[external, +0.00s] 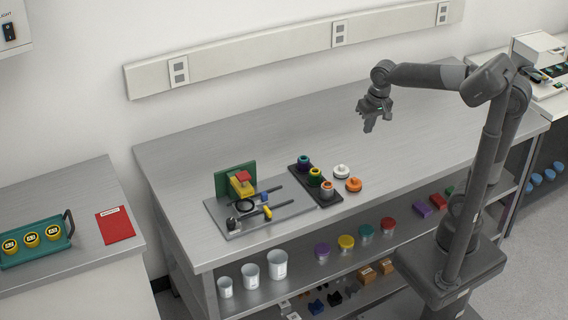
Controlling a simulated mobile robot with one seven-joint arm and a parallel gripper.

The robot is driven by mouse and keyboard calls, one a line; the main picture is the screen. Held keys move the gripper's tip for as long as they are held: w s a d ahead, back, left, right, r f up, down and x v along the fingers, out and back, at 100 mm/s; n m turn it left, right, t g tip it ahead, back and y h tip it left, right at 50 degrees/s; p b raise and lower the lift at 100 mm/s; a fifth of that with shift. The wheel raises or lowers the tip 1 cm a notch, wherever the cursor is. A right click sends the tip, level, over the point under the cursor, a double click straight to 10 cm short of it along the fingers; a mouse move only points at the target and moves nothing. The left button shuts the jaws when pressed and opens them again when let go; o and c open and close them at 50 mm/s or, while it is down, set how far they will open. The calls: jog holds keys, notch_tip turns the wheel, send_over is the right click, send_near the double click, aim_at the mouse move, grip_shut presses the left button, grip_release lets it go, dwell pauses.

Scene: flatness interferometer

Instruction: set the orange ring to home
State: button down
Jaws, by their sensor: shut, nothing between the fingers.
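My gripper (369,126) is shut and empty, pointing down high above the bench, behind and right of the small parts. An orange knobbed disc (354,185) lies right of the rack, next to a white knobbed disc (341,171). Left of the rack is a grey baseplate (282,213) with a green upright plate (228,180), a red and yellow block, a black ring (245,204) and rods. No marked home shows clearly.
The grey bench (440,125) is clear to the right and behind the parts. The wall with a socket rail (290,47) stands behind. Shelves below hold white cups and coloured jars. A side table at left has a teal tray (38,257) and a red booklet (115,225).

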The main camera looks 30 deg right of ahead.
jog(key=g, duration=0.2)
send_over(331, 186)
notch_tip(331, 186, down, 2)
jog(key=shift+w+a+h, duration=0.1)
jog(key=shift+w+h, duration=0.05)
jog(key=shift+h, duration=0.25)
jog(key=shift+f, duration=0.2)
notch_tip(331, 186, down, 14)
jog(key=shift+r, duration=0.1)
jog(key=shift+d+f, duration=0.2)
jog(key=shift+f, duration=0.95)
jog(key=shift+r, duration=0.1)
notch_tip(331, 186, up, 15)
jog(key=shift+a, duration=0.2)
